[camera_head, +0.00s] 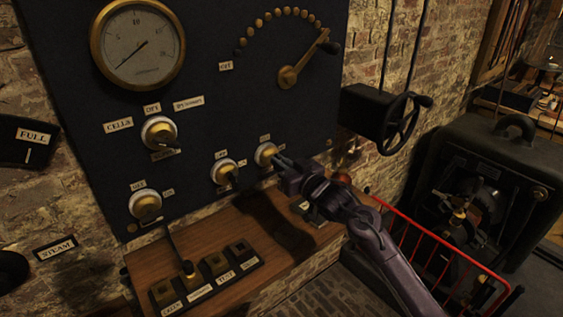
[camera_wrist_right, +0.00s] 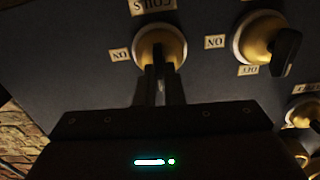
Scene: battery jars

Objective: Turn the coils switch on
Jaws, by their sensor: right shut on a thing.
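The coils switch (camera_head: 264,152) is a brass round knob with a pale rim on the dark panel, right of a similar switch. In the right wrist view the coils switch (camera_wrist_right: 160,44) shows close up, with the COILS label (camera_wrist_right: 153,5) upside down and an ON label (camera_wrist_right: 119,54) to its left. My right gripper (camera_head: 279,160) is at this switch, reaching in from the right. In the wrist view its fingers (camera_wrist_right: 159,72) are shut on the switch's dark handle, which they partly hide. The handle's exact angle is hard to tell. My left gripper is not in view.
A neighbouring switch (camera_head: 224,172) sits close left of the coils switch. A wooden shelf (camera_head: 215,236) below carries a labelled block of sockets (camera_head: 217,264). A handwheel (camera_head: 401,122) and a red railing (camera_head: 432,254) stand to the right.

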